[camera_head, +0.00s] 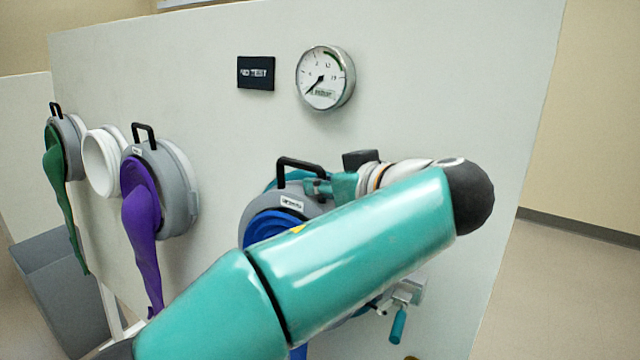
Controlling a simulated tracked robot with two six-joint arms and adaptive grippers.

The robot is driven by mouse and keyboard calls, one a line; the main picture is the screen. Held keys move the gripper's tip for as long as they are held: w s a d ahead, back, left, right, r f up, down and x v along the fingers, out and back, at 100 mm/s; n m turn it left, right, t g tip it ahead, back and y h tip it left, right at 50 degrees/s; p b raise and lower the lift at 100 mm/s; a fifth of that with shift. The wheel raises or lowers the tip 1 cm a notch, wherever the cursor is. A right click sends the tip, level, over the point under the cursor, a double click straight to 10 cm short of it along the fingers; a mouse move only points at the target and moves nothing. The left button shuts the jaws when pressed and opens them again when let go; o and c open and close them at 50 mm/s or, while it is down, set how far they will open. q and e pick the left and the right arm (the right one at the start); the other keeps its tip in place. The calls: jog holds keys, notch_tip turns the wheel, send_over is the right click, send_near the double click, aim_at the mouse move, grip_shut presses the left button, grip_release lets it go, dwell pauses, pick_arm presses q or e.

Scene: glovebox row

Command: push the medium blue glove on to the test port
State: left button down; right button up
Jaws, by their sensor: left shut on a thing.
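The blue glove (268,228) hangs from a grey ring (252,208) with a black handle (300,162) and a small white label. My left gripper (320,187) is shut at the ring's upper right side, by the handle; its fingertips are partly hidden. My teal left arm covers most of the glove and the ring's lower right. The test port is mostly hidden behind the ring; a teal rim shows at the ring's upper left. I cannot tell whether the ring touches the port. My right gripper is not in view.
A gauge (325,78) and a dark label plate (256,73) are on the pale wall panel (200,70) above. To the left are a purple glove (143,215), a bare white port (101,162) and a green glove (60,185). A valve (402,295) sticks out lower right.

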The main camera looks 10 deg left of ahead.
pick_arm(q)
jog(key=shift+w+d, duration=0.15)
jog(key=shift+w, duration=0.2)
dwell(0.7)
jog(key=c, duration=1.2)
grip_release()
jog(key=shift+w, duration=0.1)
jog(key=shift+o, duration=0.4)
jog(key=shift+d+f, duration=0.1)
